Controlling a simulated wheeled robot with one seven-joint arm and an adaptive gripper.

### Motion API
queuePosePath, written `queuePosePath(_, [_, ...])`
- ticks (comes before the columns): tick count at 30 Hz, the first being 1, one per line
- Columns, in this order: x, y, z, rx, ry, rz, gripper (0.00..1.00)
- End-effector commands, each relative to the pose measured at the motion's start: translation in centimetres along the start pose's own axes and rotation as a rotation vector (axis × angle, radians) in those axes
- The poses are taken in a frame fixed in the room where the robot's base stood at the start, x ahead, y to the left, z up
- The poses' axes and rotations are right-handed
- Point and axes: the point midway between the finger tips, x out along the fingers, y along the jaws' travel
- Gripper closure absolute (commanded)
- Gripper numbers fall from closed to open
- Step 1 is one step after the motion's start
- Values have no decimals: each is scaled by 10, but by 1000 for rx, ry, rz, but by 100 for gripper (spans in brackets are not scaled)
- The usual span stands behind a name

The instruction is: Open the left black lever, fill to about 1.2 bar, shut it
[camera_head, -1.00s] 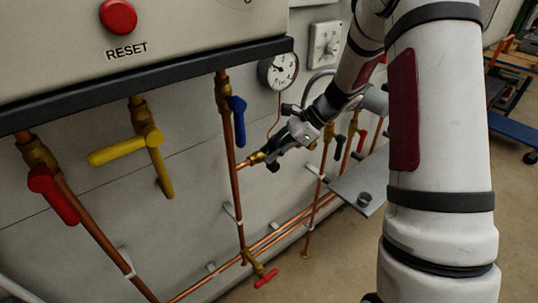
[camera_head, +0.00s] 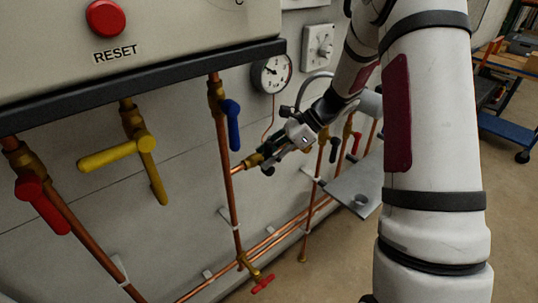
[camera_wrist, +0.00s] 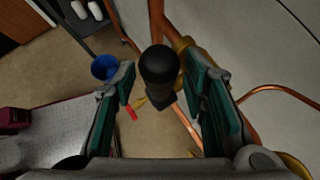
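My gripper (camera_wrist: 162,85) has its two green-padded fingers apart. A black lever (camera_wrist: 158,68) shows between them in the wrist view, with a small gap visible on each side. In the head view my gripper (camera_head: 270,154) is at the brass fitting (camera_head: 246,163) beside the vertical copper pipe, and hides most of the lever there. The round pressure gauge (camera_head: 271,74) hangs on the wall above; its needle is too small to read surely. Another black lever (camera_head: 334,149) shows farther right.
A blue lever (camera_head: 233,123), yellow lever (camera_head: 115,153) and red lever (camera_head: 42,205) hang under the boiler at the left. A small red tap (camera_head: 263,284) is low down. A grey shelf plate (camera_head: 355,186) juts out right of my gripper. The wrist view shows a blue bucket (camera_wrist: 104,67) on the floor.

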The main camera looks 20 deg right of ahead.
Motion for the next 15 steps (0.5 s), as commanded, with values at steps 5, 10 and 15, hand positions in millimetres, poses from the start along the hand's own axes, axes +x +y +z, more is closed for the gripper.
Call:
queuePosePath(5, [-6,-1,0,-1,0,-2,60])
queuePosePath(10, [-32,-1,0,-2,1,-5,60])
queuePosePath(15, [-68,-1,0,-1,2,-6,60])
